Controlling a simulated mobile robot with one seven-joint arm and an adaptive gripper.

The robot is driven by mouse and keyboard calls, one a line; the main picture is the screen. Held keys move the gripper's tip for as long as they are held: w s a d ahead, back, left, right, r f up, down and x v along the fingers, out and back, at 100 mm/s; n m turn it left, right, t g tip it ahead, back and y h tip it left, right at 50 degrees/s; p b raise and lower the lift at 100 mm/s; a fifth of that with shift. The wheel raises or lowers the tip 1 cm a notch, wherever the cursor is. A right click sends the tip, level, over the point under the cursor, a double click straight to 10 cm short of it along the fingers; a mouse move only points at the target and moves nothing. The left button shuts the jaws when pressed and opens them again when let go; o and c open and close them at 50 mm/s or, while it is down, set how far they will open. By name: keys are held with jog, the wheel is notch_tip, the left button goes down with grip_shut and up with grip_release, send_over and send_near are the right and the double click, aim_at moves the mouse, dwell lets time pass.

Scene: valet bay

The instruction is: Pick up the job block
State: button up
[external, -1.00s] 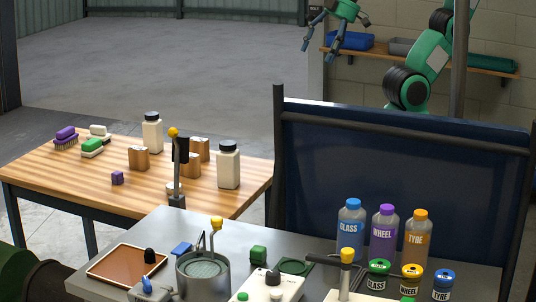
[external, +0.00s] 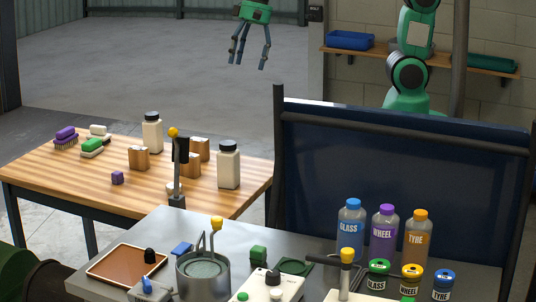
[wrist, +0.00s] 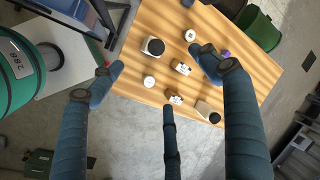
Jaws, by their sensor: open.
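I cannot tell which one is the job block. My gripper (external: 249,62) hangs fingers-down, open and empty, high up and apart from everything. In the wrist view, its spread fingers (wrist: 160,78) frame the table from above, with wooden blocks (wrist: 182,69) between them. A purple thing (wrist: 226,54) shows beside the right finger.
The grey bench carries a tray (external: 120,265), a metal pot (external: 204,272) and labelled bottles (external: 350,222). A dark blue panel (external: 400,165) stands at the right.

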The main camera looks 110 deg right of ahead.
jog(key=w+d+f+m+y+p, duration=0.1)
jog(key=w+d+f+m+p, duration=0.15)
jog(key=d+f+m, duration=0.4)
jog(key=w+d+f+m+p, duration=0.1)
jog(key=w+d+f, duration=0.3)
jog(key=d, duration=0.5)
jog(key=m+p, duration=0.3)
jog(key=m, duration=0.4)
send_near(199, 147)
jog(key=shift+y, duration=0.4)
jog(key=d, duration=0.1)
jog(key=s+d+r, duration=0.1)
jog(key=d+r, duration=0.1)
jog(key=d, duration=0.1)
jog(key=shift+s+r, duration=0.1)
jog(key=shift+s, duration=0.3)
jog(key=shift+b+x, duration=0.85)
jog(key=shift+x, duration=3.45)
jog(key=shift+b+x, duration=0.6)
jog(key=shift+x, duration=2)
jog(key=shift+w, duration=0.1)
